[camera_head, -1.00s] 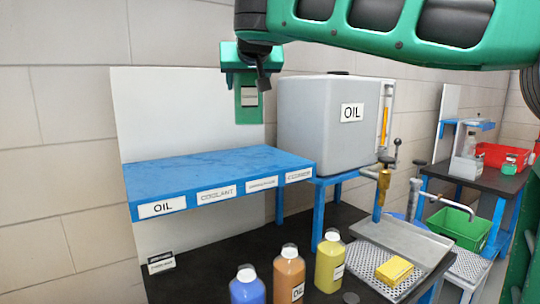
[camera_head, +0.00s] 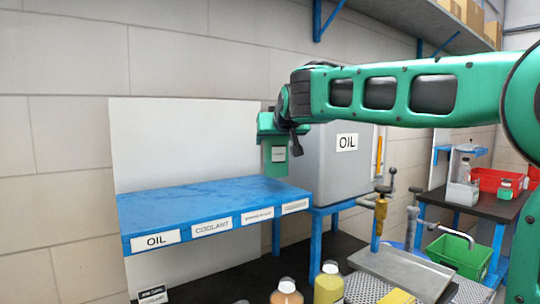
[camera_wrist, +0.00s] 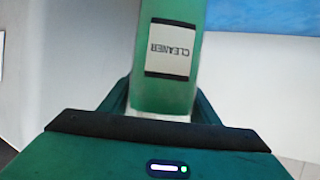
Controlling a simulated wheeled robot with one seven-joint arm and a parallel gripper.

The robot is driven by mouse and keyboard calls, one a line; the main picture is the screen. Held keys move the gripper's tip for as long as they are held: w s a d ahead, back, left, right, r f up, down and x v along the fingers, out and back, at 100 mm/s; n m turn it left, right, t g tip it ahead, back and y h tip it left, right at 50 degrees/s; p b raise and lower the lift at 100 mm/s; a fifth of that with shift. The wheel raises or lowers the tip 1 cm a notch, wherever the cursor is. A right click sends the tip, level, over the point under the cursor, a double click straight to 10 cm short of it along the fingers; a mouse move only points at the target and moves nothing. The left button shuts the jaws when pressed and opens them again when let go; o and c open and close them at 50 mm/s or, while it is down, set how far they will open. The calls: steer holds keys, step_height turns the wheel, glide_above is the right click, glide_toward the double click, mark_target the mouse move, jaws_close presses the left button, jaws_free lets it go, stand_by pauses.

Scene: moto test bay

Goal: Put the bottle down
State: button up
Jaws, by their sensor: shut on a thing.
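My gripper (camera_head: 268,127) is shut on a green bottle (camera_head: 276,168) with a pale label. In the wrist view the bottle (camera_wrist: 165,98) fills the middle, and its label reads CLEANER upside down from there. In the head view the bottle hangs upright over the right part of a blue shelf (camera_head: 200,200). Its base appears close above the shelf top, but I cannot tell whether it touches. The shelf's front edge has labels: OIL (camera_head: 160,240), COOLANT (camera_head: 211,227) and two smaller ones (camera_head: 257,216) that are hard to read. The fingertips are mostly hidden.
A grey OIL tank (camera_head: 335,170) stands right behind the shelf's right end. An orange bottle (camera_head: 286,296) and a yellow bottle (camera_head: 328,285) stand on the dark bench below. A white panel (camera_head: 180,150) backs the shelf. The shelf top looks clear.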

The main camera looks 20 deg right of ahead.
mark_target(279, 144)
steer(key=shift+f, duration=1.7)
steer(key=o, duration=1.5)
steer(key=shift+f, duration=0.15)
steer(key=shift+s+r, duration=0.3)
steer(key=shift+s, duration=0.15)
steer(key=v, duration=1.1)
